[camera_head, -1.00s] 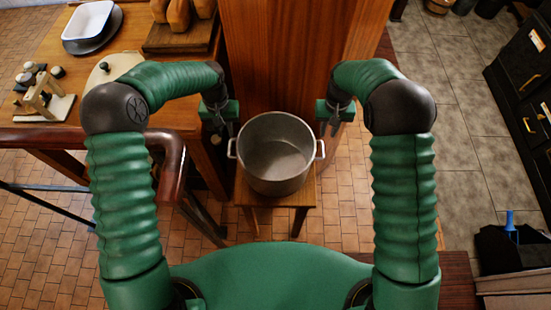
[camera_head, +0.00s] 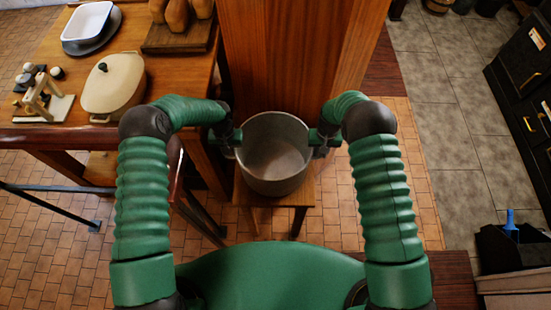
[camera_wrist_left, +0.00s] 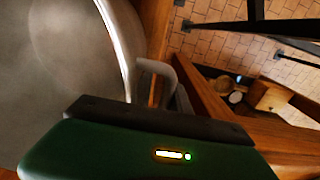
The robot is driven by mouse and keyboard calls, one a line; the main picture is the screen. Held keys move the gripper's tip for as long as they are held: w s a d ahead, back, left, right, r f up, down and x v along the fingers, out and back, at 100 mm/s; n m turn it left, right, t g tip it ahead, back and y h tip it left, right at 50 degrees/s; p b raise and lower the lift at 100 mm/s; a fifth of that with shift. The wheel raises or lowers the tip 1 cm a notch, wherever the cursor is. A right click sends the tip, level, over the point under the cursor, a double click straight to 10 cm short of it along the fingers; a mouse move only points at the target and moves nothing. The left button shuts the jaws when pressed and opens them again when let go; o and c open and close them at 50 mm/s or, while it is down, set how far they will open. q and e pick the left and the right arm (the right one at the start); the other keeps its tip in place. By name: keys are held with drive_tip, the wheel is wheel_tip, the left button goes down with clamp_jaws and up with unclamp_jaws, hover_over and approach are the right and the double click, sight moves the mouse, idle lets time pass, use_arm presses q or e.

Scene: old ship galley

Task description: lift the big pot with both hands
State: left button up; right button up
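The big metal pot (camera_head: 273,160) stands upright and empty on a small wooden stool (camera_head: 290,197) in the head view. My left gripper (camera_head: 236,138) is at the pot's left side, at the left handle. My right gripper (camera_head: 315,138) is at the right side, over the right handle. Both pot handles are mostly hidden behind the grippers in the head view. In the left wrist view, the pot's wall (camera_wrist_left: 60,60) fills the left, and its loop handle (camera_wrist_left: 158,75) stands out just beyond my green gripper body. Neither view shows clearly whether the fingers are closed.
A wooden table (camera_head: 130,50) at the left holds a cream lidded pot (camera_head: 113,88), a white dish (camera_head: 87,22) and a wooden board (camera_head: 178,36). A wooden column (camera_head: 297,60) rises right behind the stool.

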use_arm(q)
drive_tip(key=shift+a, duration=0.15)
drive_tip(key=shift+c, duration=0.3)
use_arm(e)
drive_tip(key=shift+a+r, duration=0.1)
drive_tip(key=shift+a, duration=0.05)
drive_tip(key=shift+c, duration=0.3)
use_arm(q)
drive_tip(key=shift+a, duration=0.15)
clamp_jaws()
use_arm(e)
drive_tip(key=shift+a, duration=0.15)
clamp_jaws()
